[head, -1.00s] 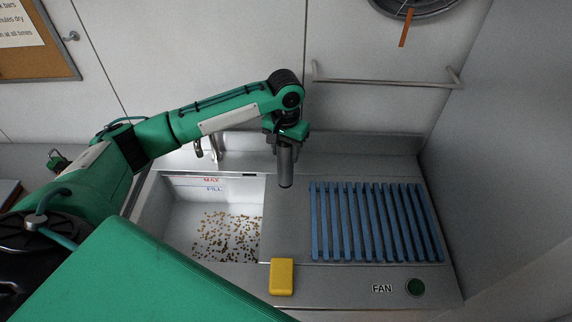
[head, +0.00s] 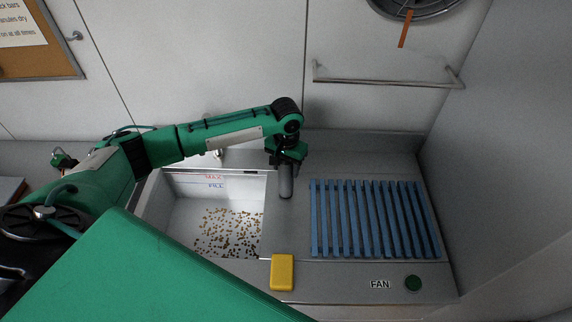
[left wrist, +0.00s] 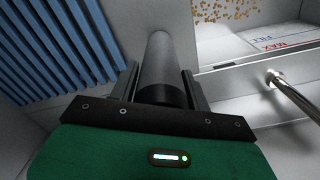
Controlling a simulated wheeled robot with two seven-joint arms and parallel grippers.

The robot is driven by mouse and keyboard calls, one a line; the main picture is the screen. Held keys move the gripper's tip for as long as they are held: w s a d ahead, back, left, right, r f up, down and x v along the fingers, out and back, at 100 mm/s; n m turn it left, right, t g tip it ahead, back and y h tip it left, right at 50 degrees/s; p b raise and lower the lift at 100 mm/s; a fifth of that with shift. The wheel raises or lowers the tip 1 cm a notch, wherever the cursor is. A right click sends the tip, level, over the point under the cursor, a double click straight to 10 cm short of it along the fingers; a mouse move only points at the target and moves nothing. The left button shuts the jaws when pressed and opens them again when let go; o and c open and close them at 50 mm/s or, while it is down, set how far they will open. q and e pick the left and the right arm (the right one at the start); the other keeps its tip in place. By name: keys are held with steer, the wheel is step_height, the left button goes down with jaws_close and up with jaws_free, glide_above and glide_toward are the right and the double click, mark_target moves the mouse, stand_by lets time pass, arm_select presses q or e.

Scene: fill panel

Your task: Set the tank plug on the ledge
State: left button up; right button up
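The tank plug (head: 286,182) is a grey upright cylinder below my left gripper (head: 286,160), over the bare metal ledge (head: 290,225) between the tank and the blue slats. Its lower end is at or close to the ledge; I cannot tell if it touches. In the left wrist view the plug (left wrist: 160,70) lies between the two fingers of the left gripper (left wrist: 160,90), which appear shut on its dark end. The tank (head: 187,210) on the left has MAX and FILL marks and brown bits on its floor. My right gripper is not in view.
A blue slatted rack (head: 372,220) lies right of the ledge. A tap (left wrist: 290,95) stands behind the tank. A rail (head: 385,82) crosses the back wall.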

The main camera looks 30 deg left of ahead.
arm_select(q)
steer(key=shift+o, duration=1.3)
steer(key=shift+r, duration=0.15)
step_height(320, 180, up, 10)
steer(key=b, duration=0.3)
steer(key=shift+r, duration=0.25)
steer(key=shift+r+b, duration=0.3)
steer(key=shift+r, duration=0.45)
